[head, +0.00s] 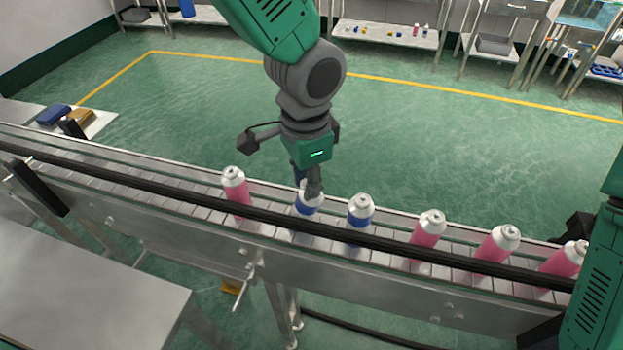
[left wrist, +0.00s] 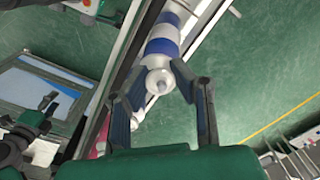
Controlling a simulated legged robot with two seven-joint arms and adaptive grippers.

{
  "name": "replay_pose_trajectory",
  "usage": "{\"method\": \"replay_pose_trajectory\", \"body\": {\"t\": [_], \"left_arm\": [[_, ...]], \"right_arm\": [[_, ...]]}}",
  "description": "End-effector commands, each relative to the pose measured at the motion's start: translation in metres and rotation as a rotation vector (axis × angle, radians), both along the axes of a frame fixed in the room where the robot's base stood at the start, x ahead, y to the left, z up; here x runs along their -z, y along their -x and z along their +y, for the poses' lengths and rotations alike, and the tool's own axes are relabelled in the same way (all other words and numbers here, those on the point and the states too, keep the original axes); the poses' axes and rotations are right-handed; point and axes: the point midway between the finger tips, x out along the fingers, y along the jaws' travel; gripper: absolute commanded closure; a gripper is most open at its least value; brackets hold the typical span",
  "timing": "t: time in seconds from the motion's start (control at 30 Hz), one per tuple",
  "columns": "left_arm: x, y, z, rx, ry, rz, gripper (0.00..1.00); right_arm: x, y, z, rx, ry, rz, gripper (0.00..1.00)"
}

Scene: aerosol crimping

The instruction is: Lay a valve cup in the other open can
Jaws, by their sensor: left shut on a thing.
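My left gripper (head: 312,188) points down at the top of a blue-and-white can (head: 304,212) on the conveyor. In the left wrist view the two fingers (left wrist: 156,78) stand on either side of a small pale piece, which I take for a valve cup (left wrist: 158,84), at the mouth of that can (left wrist: 163,45). The fingers partly hide it, and I cannot tell whether it is seated in the can. A second blue-and-white can (head: 359,219) stands just to the right, its top pale. My right gripper is not in view.
Pink cans stand upright on the same conveyor (head: 140,167), one (head: 235,190) to the left and several (head: 429,228) to the right. Black rails run along the belt. A bare metal table (head: 90,295) is at the lower left. The green floor behind is free.

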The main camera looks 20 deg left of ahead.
Motion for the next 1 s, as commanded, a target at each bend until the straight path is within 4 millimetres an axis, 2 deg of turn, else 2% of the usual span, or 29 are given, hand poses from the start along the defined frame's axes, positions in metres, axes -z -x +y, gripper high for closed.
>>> {"method": "replay_pose_trajectory", "body": {"t": [0.5,0.93,0.97,1.0], "left_arm": [[0.0,-0.001,-0.01,0.001,-0.007,0.002,0.98],[0.001,-0.002,-0.006,0.0,-0.001,0.001,1.0],[0.001,-0.002,-0.006,0.0,-0.001,0.001,0.74],[0.001,-0.002,-0.006,0.0,-0.002,0.001,0.61]], "right_arm": [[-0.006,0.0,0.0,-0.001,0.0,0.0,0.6],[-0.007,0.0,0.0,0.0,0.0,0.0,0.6],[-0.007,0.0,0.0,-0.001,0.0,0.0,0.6],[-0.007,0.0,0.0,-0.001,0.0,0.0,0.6]]}}
